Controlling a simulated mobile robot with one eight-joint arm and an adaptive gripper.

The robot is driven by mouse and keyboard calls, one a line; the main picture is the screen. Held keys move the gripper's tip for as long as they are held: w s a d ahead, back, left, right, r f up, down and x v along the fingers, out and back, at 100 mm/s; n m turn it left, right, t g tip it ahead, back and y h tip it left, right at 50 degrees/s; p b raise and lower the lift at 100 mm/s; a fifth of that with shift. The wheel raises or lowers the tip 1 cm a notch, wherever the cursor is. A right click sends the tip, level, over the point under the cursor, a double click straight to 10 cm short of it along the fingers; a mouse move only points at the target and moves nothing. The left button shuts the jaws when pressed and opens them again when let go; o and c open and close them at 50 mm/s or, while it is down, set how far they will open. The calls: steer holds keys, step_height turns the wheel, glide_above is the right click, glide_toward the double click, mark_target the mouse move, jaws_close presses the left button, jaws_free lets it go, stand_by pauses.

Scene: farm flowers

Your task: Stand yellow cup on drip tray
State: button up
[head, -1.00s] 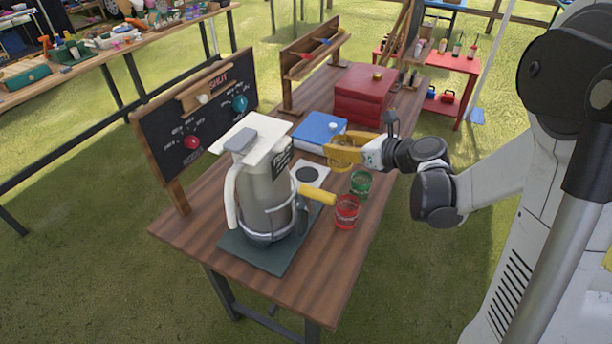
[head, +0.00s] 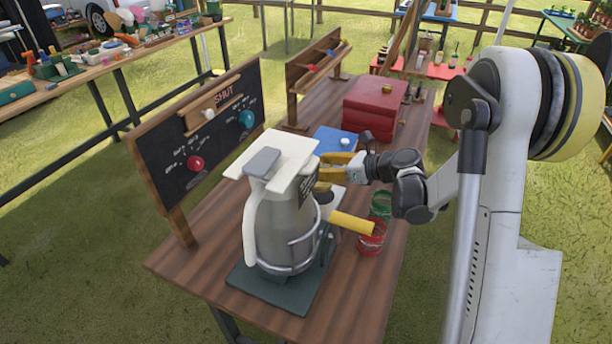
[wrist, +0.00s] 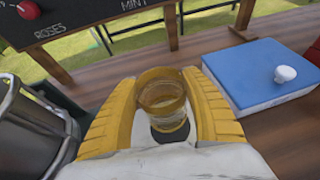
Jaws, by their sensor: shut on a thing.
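The yellow cup (wrist: 162,92) is see-through and upright between the two yellow fingers of my gripper (wrist: 163,105) in the wrist view. In the head view my gripper (head: 336,167) is behind the urn's right edge, and the cup cannot be made out there. A white plate with a dark round spot (head: 324,195) lies below my gripper, partly hidden by the urn. It may be the drip tray; a dark spot (wrist: 170,135) shows just below the cup in the wrist view. I cannot tell whether the cup touches it.
A large grey urn (head: 283,225) with a yellow tap handle stands on a dark base (head: 270,290), left of my gripper. A red cup (head: 371,240) and a green cup (head: 381,205) stand at the right. A blue box (wrist: 262,75) and red boxes (head: 375,105) are behind.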

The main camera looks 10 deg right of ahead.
steer(key=f+b, duration=0.2)
steer(key=f, duration=0.1)
steer(key=shift+s+d+f, duration=0.15)
steer(key=shift+s+f, duration=0.05)
steer(key=shift+f, duration=0.05)
steer(key=shift+w+f+b, duration=0.1)
steer(key=shift+f+b, duration=0.2)
steer(key=shift+r, duration=0.15)
steer(key=o, duration=1.1)
steer(key=shift+s+d+r, duration=0.15)
steer(key=shift+s, duration=0.05)
steer(key=p+v, duration=0.2)
steer(key=v, duration=0.9)
steer(key=shift+s+d, duration=0.2)
steer(key=shift+s, duration=0.05)
